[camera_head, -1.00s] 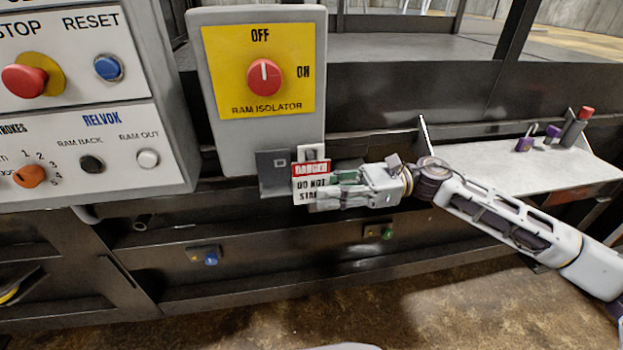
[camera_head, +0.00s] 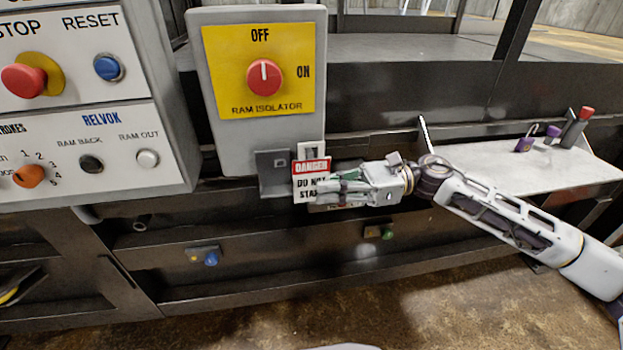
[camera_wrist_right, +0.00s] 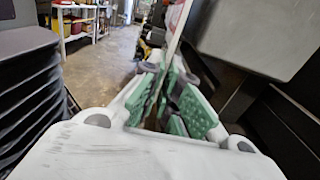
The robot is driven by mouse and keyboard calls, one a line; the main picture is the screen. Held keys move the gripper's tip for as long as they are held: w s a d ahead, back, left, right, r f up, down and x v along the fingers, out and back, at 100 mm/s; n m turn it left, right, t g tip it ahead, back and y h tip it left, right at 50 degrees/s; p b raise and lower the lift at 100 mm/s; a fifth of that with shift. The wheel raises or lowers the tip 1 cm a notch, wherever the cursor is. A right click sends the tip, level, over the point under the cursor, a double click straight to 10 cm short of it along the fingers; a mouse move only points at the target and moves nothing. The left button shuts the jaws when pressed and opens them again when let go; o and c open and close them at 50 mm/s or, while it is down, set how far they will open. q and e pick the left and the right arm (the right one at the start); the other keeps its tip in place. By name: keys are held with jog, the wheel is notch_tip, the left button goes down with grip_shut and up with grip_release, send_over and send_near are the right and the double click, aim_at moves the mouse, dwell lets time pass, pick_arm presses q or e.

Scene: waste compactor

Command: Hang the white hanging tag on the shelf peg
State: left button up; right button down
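The white tag (camera_head: 311,167) has a red DANGER band and black lettering. It hangs upright just below the isolator box, at the right side of a small grey bracket (camera_head: 273,174). My right gripper (camera_head: 324,191) reaches in from the right, its fingers at the tag's lower right part, covering some lettering. In the right wrist view the tag shows edge-on as a thin strip (camera_wrist_right: 177,38) between the green-padded fingers (camera_wrist_right: 170,105), which look apart, with a dark gap beside the strip. A peg on the shelf (camera_head: 480,170) is hard to make out. My left gripper is out of view.
The isolator box (camera_head: 212,150) with its red knob (camera_head: 264,77) is directly above the tag. A control panel (camera_head: 185,165) stands at left. The shelf's near surface is clear.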

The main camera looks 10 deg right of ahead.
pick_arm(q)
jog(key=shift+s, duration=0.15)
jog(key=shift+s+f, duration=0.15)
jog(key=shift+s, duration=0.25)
pick_arm(e)
jog(key=shift+r, duration=0.25)
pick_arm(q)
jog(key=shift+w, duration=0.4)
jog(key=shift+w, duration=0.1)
pick_arm(e)
jog(key=shift+s, duration=0.1)
pick_arm(q)
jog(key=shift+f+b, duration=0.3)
jog(key=shift+b, duration=0.1)
pick_arm(e)
jog(key=shift+s, duration=0.3)
pick_arm(q)
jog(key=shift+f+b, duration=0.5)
jog(key=shift+b, duration=0.05)
pick_arm(e)
jog(key=shift+s, duration=0.8)
